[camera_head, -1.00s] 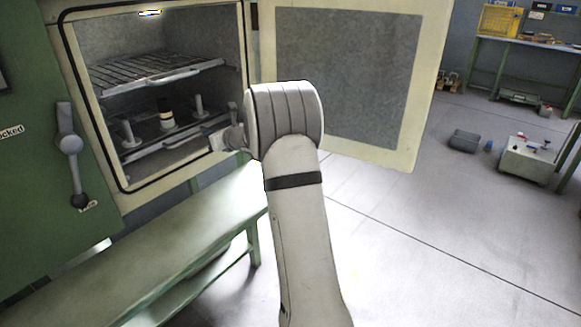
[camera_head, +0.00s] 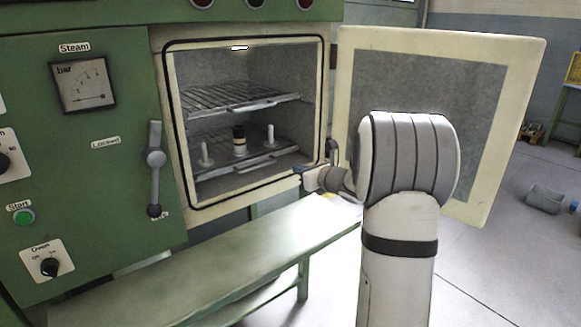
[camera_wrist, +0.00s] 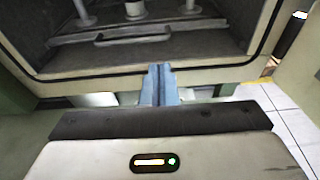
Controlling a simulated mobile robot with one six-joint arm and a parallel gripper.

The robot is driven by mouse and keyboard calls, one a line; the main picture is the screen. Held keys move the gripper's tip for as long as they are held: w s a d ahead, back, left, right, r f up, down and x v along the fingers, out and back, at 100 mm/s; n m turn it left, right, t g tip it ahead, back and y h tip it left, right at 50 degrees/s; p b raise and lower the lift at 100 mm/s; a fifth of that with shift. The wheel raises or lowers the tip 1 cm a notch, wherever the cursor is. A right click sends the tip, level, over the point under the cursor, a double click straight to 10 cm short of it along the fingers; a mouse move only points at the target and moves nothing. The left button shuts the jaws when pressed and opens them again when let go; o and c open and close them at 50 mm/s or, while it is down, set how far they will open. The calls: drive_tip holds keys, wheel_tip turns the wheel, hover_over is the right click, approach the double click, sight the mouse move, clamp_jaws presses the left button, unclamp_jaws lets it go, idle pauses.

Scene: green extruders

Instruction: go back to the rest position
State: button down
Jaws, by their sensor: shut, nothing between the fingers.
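My gripper shows in the wrist view (camera_wrist: 159,84), its two fingers together with nothing between them. It points at the front opening of a green oven (camera_head: 110,180), just outside and below the lower rack's front edge. In the head view my arm stands in front of the opening's right side, and the fingertips are hard to make out there. The oven door (camera_head: 425,95) is open to the right. Inside, a dark and cream cylinder (camera_head: 239,142) stands upright on the lower rack (camera_head: 215,165) between two pale posts. The upper rack (camera_head: 240,97) looks empty.
A green bench (camera_head: 210,262) runs below the oven, its top bare. The oven's handle (camera_head: 154,170) and knobs are on the left. A grey bin (camera_head: 545,199) lies on the floor at right.

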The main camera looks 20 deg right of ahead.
drive_tip(key=s+a+r+n+g+y+p, duration=0.1)
drive_tip(key=s+a+r+n+g+p, duration=0.35)
drive_tip(key=s+a+n, duration=0.5)
drive_tip(key=s+a+r+n+g+y+p, duration=0.2)
drive_tip(key=s+a+r+n+g+p, duration=0.3)
drive_tip(key=s+a+n, duration=0.4)
drive_tip(key=s+d+r+n+g+h+p, duration=0.1)
drive_tip(key=s+n+h+p, duration=0.2)
drive_tip(key=s+n, duration=0.4)
drive_tip(key=s+d+r+n+g+h+p, duration=0.2)
drive_tip(key=s+n+h+p, duration=0.2)
drive_tip(key=s, duration=0.8)
drive_tip(key=n+p, duration=0.2)
drive_tip(key=n, duration=0.1)
drive_tip(key=shift+s+r+h, duration=0.2)
drive_tip(key=shift+r+h, duration=0.1)
drive_tip(key=shift+d, duration=0.1)
